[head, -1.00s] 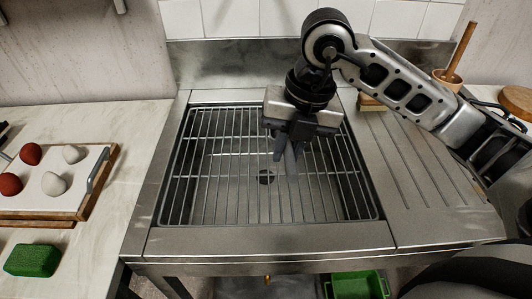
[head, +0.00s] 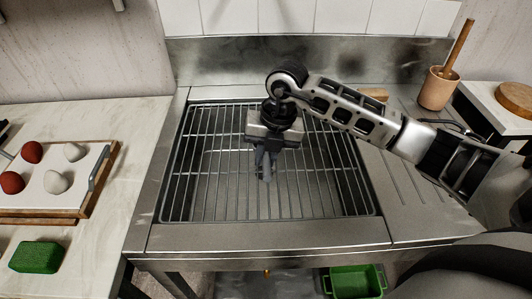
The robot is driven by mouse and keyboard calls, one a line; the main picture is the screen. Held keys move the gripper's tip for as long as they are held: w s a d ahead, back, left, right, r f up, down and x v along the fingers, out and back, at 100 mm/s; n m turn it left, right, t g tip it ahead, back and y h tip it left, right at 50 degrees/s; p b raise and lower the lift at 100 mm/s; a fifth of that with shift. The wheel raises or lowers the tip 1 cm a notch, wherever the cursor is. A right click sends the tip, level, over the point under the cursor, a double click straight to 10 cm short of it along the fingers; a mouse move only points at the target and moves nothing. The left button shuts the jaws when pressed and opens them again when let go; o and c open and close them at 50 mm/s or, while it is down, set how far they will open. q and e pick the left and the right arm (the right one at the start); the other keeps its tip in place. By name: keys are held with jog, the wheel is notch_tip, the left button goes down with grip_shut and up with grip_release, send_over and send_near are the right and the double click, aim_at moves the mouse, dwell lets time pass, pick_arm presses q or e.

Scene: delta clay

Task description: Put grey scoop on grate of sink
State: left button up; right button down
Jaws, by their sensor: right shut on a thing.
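The sink (head: 262,235) is a steel basin in the middle of the head view. A wire grate (head: 215,190) lies across it. My right gripper (head: 266,170) points down over the middle of the grate. It is shut on a small grey piece, the grey scoop (head: 267,176), which is mostly hidden by the fingers. I cannot tell whether the scoop touches the grate. My left gripper is out of view.
A ribbed drainboard (head: 400,195) is right of the sink. A clay pot (head: 437,90) with a wooden handle stands behind it. A green bin (head: 355,281) is below.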

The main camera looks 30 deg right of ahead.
jog(key=shift+f, duration=0.1)
jog(key=c, duration=1.4)
grip_release()
jog(key=shift+f, duration=0.1)
jog(key=r, duration=0.4)
jog(key=d+r, duration=0.1)
jog(key=r, duration=0.3)
jog(key=s+d+r, duration=0.1)
jog(key=r, duration=0.3)
jog(key=shift+r+b, duration=0.1)
jog(key=shift+b, duration=0.2)
